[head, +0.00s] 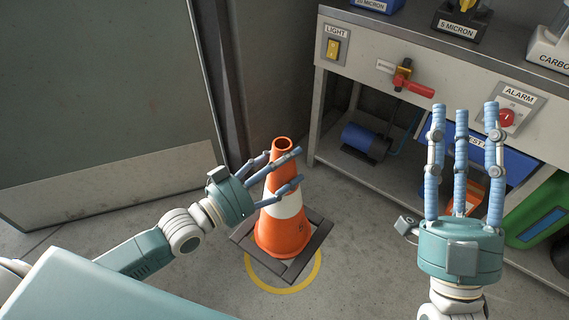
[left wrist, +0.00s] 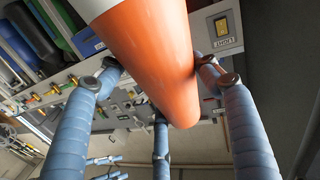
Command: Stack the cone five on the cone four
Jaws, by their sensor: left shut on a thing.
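An orange cone (head: 282,234) with a white band stands upright at the middle of the head view. A small dark digit on its lower part is too small to read surely. Its dark square base (head: 241,238) sits over a yellow floor ring; I cannot tell whether other cones are under it. My left gripper (head: 287,168) is shut on the cone's upper part, its fingers around it below the open tip. In the left wrist view the cone (left wrist: 158,60) lies between the fingers. My right gripper (head: 462,110) is open and empty, fingers pointing up, right of the cone.
A grey workbench (head: 350,30) with a light switch, red valve handle (head: 418,88) and alarm button (head: 506,118) stands behind and to the right. A blue tank (head: 364,141) is on its lower shelf. A large grey door panel (head: 95,100) is at left. Floor in front is clear.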

